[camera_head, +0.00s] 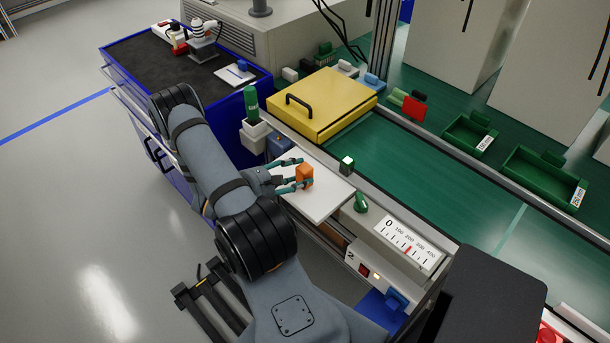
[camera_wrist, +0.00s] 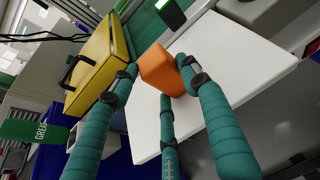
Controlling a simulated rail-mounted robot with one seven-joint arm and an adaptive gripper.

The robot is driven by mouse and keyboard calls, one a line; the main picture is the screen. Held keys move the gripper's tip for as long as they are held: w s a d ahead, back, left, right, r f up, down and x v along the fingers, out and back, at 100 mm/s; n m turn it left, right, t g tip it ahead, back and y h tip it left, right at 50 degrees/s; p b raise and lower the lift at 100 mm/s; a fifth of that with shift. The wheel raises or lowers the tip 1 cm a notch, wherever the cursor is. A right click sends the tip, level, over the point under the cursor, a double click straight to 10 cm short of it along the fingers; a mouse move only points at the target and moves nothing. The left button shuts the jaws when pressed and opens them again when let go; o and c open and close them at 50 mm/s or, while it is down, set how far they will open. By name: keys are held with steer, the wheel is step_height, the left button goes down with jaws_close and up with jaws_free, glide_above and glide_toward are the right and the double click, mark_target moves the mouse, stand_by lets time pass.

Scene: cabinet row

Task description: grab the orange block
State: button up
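The orange block (camera_head: 304,175) stands on a white board (camera_head: 322,203) beside the green conveyor. It also shows in the wrist view (camera_wrist: 162,70), near the top middle. My gripper (camera_head: 303,172) has teal fingers spread around the block, low over the board. In the wrist view, one finger is left of the block with a small gap, one lies close along its right side, and a third is below it. I cannot tell whether the right finger touches the block. The gripper looks open and not closed on it.
A small green block with a light top (camera_head: 347,164) and a green knob (camera_head: 361,203) are just right of the board. A yellow lidded box (camera_head: 330,100) stands behind. A green bottle (camera_head: 251,103) in a white holder is at the left. The green conveyor surface (camera_head: 430,180) is clear.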

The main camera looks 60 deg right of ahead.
steer(key=c, duration=0.6)
